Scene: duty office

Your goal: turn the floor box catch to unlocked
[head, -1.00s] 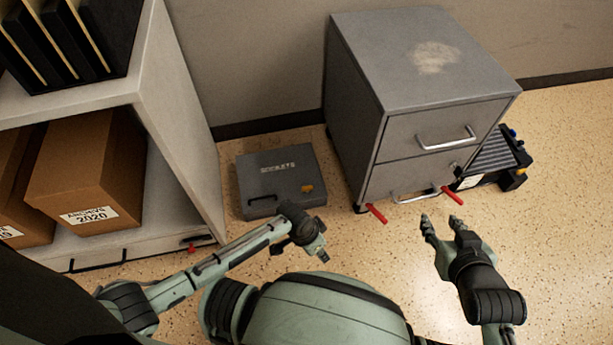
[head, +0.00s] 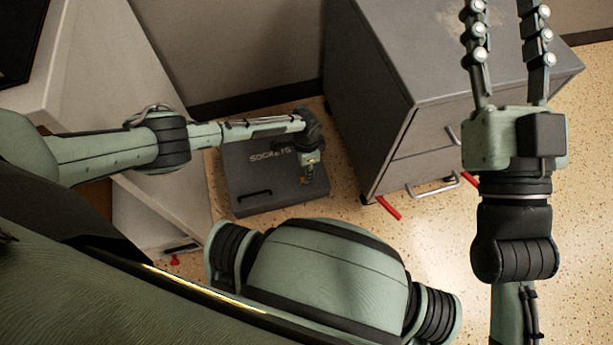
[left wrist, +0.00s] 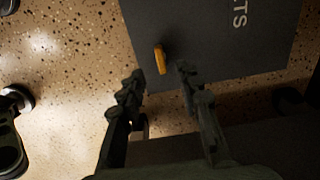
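The floor box is a dark grey case (head: 250,190) marked SOCKETS, lying flat on the floor; its lid fills the top of the left wrist view (left wrist: 215,40). Its catch is a small yellow lever (left wrist: 160,60) near the lid's edge, pointing slightly askew in the left wrist view. My left gripper (left wrist: 160,74) is open, with one fingertip on each side of the catch in that view and no clear contact. In the head view my left gripper (head: 308,172) hangs over the box's right part and mostly hides the catch. My right gripper (head: 506,12) is open and empty, raised in front of the cabinet.
A pale shelf unit (head: 100,70) stands at left, close to my left arm.

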